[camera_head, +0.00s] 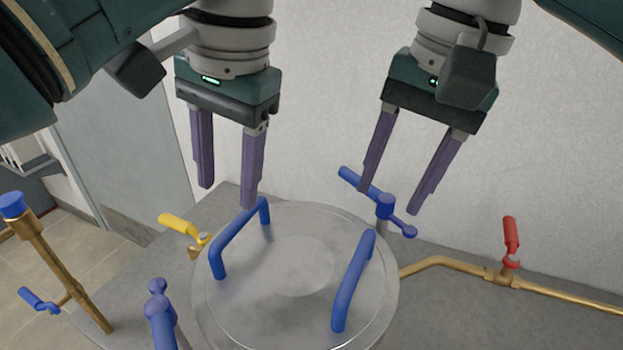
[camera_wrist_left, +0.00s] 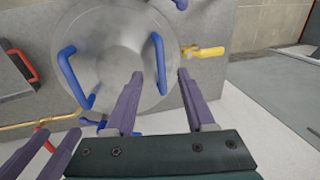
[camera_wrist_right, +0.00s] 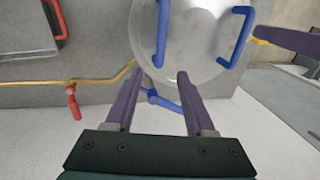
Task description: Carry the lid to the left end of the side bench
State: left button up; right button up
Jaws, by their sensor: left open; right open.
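The lid (camera_head: 300,270) is a round grey metal disc with two blue bar handles, a left handle (camera_head: 238,240) and a right handle (camera_head: 352,282). It lies level on top of a vessel on the grey bench. My left gripper (camera_head: 222,198) is open and empty, above the far end of the left handle. In the left wrist view this handle (camera_wrist_left: 159,62) shows beyond and between the fingers. My right gripper (camera_head: 388,200) is open and empty, above and behind the lid's right side, over a blue T-shaped clamp (camera_head: 384,205). The lid also shows in the right wrist view (camera_wrist_right: 200,40).
A second blue clamp (camera_head: 160,315) stands at the lid's front left. A yellow valve lever (camera_head: 178,224) is left of the lid. A red valve (camera_head: 511,242) sits on a brass pipe at right. Another brass pipe (camera_head: 60,265) rises at left. A white wall is close behind.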

aim_at(227, 232)
pick_arm(q)
jog(key=f, duration=0.3)
jog(key=a+f, duration=0.1)
jog(key=f, duration=0.2)
jog(key=a+f, duration=0.1)
jog(key=f, duration=0.2)
jog(key=shift+w+f, duration=0.35)
jog(key=shift+f, duration=0.05)
pick_arm(e)
jog(key=f, duration=0.3)
jog(key=a+f, duration=0.1)
jog(key=f, duration=0.2)
jog(key=a+f, duration=0.1)
jog(key=f, duration=0.2)
jog(key=shift+w+f, duration=0.35)
jog(key=shift+f, duration=0.05)
pick_arm(q)
jog(key=shift+c, duration=0.2)
pick_arm(e)
jog(key=shift+c, duration=0.2)
pick_arm(q)
grip_shut()
pick_arm(e)
jog(key=shift+d, duration=0.1)
grip_shut()
pick_arm(q)
jog(key=shift+r, duration=0.1)
pick_arm(e)
jog(key=shift+r, duration=0.1)
